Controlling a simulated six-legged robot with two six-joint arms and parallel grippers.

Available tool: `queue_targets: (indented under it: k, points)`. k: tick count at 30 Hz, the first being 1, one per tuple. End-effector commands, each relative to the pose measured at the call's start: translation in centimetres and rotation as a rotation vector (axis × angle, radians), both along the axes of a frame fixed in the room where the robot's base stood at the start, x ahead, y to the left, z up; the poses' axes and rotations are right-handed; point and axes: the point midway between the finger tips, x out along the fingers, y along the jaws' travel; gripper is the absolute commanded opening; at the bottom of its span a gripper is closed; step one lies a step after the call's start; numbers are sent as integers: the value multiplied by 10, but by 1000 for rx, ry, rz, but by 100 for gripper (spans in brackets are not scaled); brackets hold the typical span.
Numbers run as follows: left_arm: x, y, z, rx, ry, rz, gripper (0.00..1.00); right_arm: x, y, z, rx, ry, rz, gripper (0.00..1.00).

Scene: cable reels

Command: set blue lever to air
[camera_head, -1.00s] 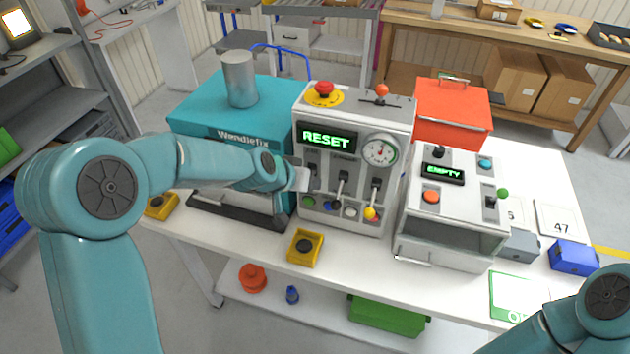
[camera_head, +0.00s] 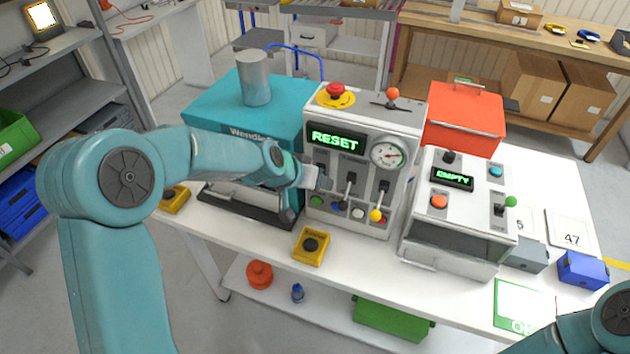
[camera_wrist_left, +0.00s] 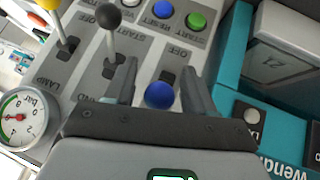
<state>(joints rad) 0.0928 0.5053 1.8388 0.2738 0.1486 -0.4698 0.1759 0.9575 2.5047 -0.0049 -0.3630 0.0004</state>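The blue lever's round knob (camera_wrist_left: 159,95) sits between the two fingers of my left gripper (camera_wrist_left: 160,78) in the left wrist view. The fingers are apart, one on each side of the knob, with gaps visible. The lever's slot lies in the grey control panel (camera_wrist_left: 80,85). In the head view my left gripper (camera_head: 318,178) is at the left side of the white control box (camera_head: 362,115), and it hides the blue lever there. The box display reads RESET (camera_head: 335,139). My right gripper is out of view; only part of that arm shows at the bottom right.
A black-knobbed lever (camera_wrist_left: 108,18) and a yellow-knobbed lever (camera_head: 376,215) stand beside the blue one. Push buttons (camera_wrist_left: 196,21) line the panel edge. A pressure gauge (camera_head: 388,153) is at upper right. The teal Wendlefix machine (camera_head: 215,105) stands left of the box.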

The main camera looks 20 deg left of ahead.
Motion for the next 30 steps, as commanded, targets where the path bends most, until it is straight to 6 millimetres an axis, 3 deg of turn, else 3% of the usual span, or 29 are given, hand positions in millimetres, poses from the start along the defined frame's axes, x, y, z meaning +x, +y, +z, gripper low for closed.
queue_targets:
  k: [6, 10, 24, 30]
  points:
    - [-1, -1, 1, 1, 0, -1, 54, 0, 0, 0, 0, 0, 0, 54]
    - [-9, 3, 12, 1, -4, 1, 54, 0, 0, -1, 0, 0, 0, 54]
    - [-80, 33, 98, 2, -6, 2, 54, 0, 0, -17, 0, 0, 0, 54]
    - [-96, 40, 118, -1, -1, 1, 54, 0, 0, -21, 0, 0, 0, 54]
